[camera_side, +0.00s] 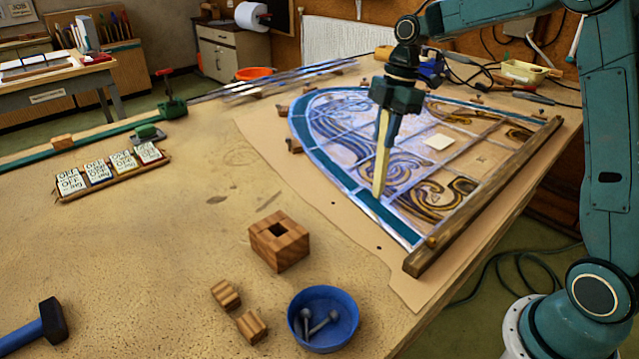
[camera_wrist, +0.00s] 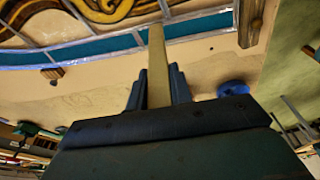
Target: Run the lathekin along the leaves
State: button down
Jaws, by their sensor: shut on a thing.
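The leaded panel (camera_side: 330,112) lies on brown paper on the bench, with a teal glass border, grey lead lines and amber scrolls. My gripper (camera_side: 385,118) is over the panel and shut on the lathekin (camera_side: 381,165), a pale flat wooden stick. The stick points down, and its tip is at the panel's near part, close to the teal border. I cannot tell whether the tip touches the lead. In the wrist view the lathekin (camera_wrist: 157,65) stands out between the two dark fingers (camera_wrist: 158,88), its end by the teal border (camera_wrist: 110,44) and a lead line.
A wooden bar (camera_side: 485,200) edges the panel at right. A wooden block with a square hole (camera_side: 279,250), small blocks (camera_side: 226,294), a blue bowl (camera_side: 345,335) of nails and a hammer (camera_side: 53,320) lie in front. The bench between is clear.

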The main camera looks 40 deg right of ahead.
jog(key=shift+s, duration=0.2)
jog(key=shift+s+a, duration=0.25)
jog(key=shift+s, duration=0.65)
jog(key=shift+s, duration=0.15)
jog(key=shift+s+a+f, duration=0.15)
jog(key=shift+s+a, duration=0.05)
jog(key=shift+s, duration=0.75)
jog(key=shift+s, duration=0.1)
jog(key=shift+s+a, duration=0.25)
jog(key=shift+s, duration=0.9)
jog(key=shift+s, duration=0.15)
